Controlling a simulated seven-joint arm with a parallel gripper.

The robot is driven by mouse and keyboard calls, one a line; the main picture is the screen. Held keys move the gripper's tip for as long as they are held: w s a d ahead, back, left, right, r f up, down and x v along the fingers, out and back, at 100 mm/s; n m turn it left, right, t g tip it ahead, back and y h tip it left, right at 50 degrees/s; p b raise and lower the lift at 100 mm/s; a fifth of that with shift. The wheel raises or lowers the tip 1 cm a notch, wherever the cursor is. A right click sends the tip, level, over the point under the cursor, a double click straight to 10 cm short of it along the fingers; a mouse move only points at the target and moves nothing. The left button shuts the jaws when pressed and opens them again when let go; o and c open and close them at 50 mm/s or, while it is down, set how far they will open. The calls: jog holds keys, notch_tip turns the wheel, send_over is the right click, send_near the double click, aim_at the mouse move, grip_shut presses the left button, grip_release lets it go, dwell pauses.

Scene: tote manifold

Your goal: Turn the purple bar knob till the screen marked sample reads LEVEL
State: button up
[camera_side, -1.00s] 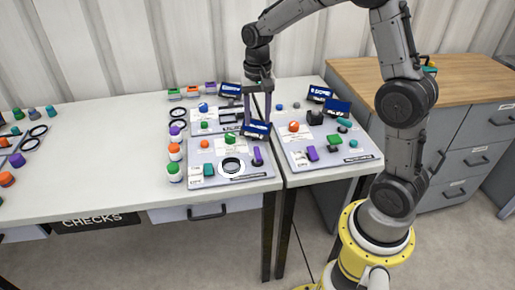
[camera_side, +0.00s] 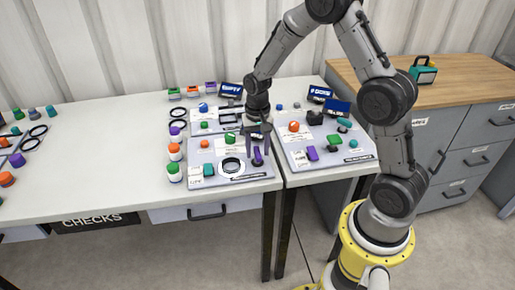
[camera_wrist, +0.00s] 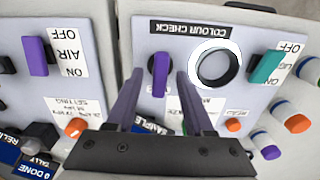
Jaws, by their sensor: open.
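The purple bar knob (camera_wrist: 159,75) stands on the colour check panel (camera_wrist: 190,35). In the side view the knob (camera_side: 258,155) is at that panel's right part. My gripper (camera_wrist: 160,74) is open above the knob, its fingers apart on either side of it in the wrist view. I cannot tell whether the fingertips reach down around it. In the side view my gripper (camera_side: 258,145) points down at the knob. A label starting "SAMPLE" (camera_wrist: 150,126) shows partly behind my fingers. The sample screen's reading is hidden behind my gripper.
A white-ringed dark disc (camera_wrist: 215,66) and a teal switch (camera_wrist: 266,67) are right of the knob. A purple AIR switch (camera_wrist: 36,57) is on the neighbouring panel. Orange knobs (camera_wrist: 75,128) and coloured jars (camera_side: 174,153) stand nearby. A gap separates the two tables.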

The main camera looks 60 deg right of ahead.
grip_shut()
jog(key=shift+n, duration=1.4)
grip_release()
jog(key=shift+r, duration=0.1)
